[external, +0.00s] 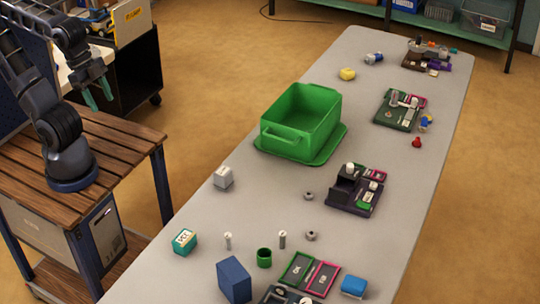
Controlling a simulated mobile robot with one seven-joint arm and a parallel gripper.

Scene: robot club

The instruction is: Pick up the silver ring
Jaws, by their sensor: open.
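Two small grey ring-like pieces lie on the long grey table (400,215). One ring-like piece (308,195) is near the middle, left of the dark tray with pink parts. The other ring-like piece (311,236) lies closer to the front, right of a small upright cylinder. Both are too small here to tell which is the silver ring. My gripper (100,97) has green fingers and is open and empty. It hangs at the upper left, beyond the table's left edge and far from both pieces.
A green bin (297,137) stands on the table's middle left. A dark tray (342,196), small upright cylinders (282,240), a green cup (264,257) and a blue block (234,281) stand around the ring-like pieces. The table's right strip is mostly clear.

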